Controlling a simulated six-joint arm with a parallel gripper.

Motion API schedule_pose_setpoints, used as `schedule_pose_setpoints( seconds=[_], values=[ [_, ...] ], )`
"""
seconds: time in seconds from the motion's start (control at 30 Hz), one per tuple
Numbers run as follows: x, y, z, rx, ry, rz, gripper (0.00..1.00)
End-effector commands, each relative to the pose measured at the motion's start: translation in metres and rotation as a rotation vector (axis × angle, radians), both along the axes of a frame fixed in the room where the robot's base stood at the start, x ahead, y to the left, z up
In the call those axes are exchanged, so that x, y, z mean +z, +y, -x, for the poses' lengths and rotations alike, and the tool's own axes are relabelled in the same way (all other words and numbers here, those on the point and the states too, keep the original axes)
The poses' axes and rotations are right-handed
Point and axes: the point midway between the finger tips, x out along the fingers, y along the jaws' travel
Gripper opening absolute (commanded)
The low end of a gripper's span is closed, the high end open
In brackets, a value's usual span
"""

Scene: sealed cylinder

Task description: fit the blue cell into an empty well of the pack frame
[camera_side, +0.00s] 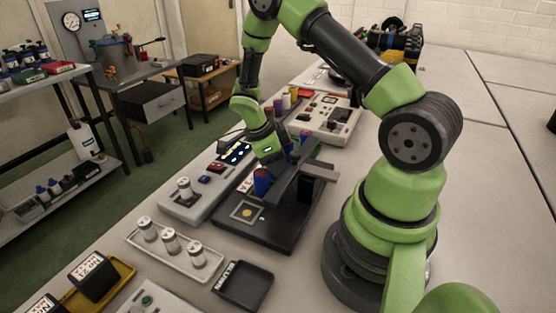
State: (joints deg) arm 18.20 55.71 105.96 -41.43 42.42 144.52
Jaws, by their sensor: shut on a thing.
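A blue cell (262,182) stands upright below my gripper (268,166), over the dark base plate in the middle of the bench. My gripper points down and appears shut on the cell. The fingertips are partly hidden by a dark slanted bar (288,177), so the exact grip is unclear. The dark base plate (285,226) carries a pale square with a yellow disc (247,212) in front of the cell. I cannot make out which part is the pack frame, nor any empty well.
A grey tray (190,262) with white cylinders lies at front left. A black tray (243,286) lies nearby. A grey panel (182,205) bears another white cylinder. Several coloured cylinders (286,101) stand behind my gripper, beside a pale unit (322,122). The bench at right is largely clear.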

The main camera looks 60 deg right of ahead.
Motion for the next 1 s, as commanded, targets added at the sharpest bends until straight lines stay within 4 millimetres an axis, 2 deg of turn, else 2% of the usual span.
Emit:
schedule_pose_setpoints(
  seconds=[0.07,0.33,0.47,0.8,1.0],
  values=[
    [0.0,0.0,0.0,0.0,0.0,0.0,0.46],
    [0.001,0.0,0.0,0.0,-0.001,0.0,0.46],
    [0.01,0.0,-0.002,0.002,-0.004,0.002,0.46],
    [0.077,0.016,-0.026,0.002,-0.008,0.003,0.46],
    [0.107,0.023,-0.036,0.002,-0.005,0.001,0.46]
  ],
)
